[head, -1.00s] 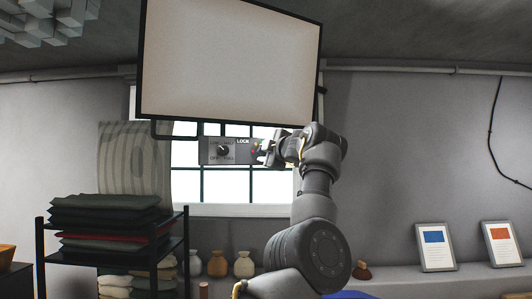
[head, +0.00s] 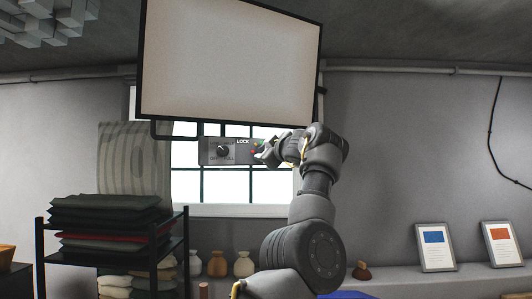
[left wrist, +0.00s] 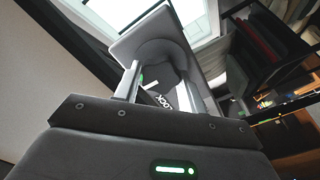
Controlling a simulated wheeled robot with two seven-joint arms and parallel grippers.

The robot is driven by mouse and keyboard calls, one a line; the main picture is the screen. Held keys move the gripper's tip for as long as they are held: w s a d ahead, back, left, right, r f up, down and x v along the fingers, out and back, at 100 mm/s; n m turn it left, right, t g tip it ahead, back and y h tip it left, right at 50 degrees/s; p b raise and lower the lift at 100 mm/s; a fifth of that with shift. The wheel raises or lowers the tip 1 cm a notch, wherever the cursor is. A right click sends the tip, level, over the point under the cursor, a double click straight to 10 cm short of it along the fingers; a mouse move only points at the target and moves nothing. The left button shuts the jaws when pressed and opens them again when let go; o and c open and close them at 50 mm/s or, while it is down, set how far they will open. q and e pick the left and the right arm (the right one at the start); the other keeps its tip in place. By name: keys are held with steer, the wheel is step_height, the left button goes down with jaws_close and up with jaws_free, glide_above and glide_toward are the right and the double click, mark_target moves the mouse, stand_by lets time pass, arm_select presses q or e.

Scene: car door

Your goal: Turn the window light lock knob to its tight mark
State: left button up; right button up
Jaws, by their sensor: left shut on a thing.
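The window light is a large pale panel (head: 230,60) in a dark frame, high in the head view. A grey control box (head: 212,158) hangs under it, with a black dial (head: 223,150) marked OFF and FULL. The word LOCK stands at the box's upper right, with small green and red marks near its right end. My left gripper (head: 262,151) is at that right end, shut on the lock knob, which its fingers mostly hide. In the left wrist view the fingers (left wrist: 163,90) straddle the knob beside the LOCK lettering. I cannot read the knob's pointer. My right gripper is out of view.
A barred window (head: 230,187) is behind the box. A black rack (head: 180,235) with folded cloths stands at the left. Several small vases (head: 243,264) and two framed cards (head: 436,247) stand on the ledge. The space right of my arm is clear.

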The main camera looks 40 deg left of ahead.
arm_select(q)
steer(key=shift+f, duration=0.25)
steer(key=o, duration=1)
steer(key=shift+r, duration=0.15)
steer(key=shift+c, duration=0.2)
steer(key=shift+d, duration=0.1)
steer(key=b+v, duration=0.5)
steer(key=v, duration=0.5)
steer(key=shift+s+d, duration=0.2)
steer(key=shift+d, duration=0.1)
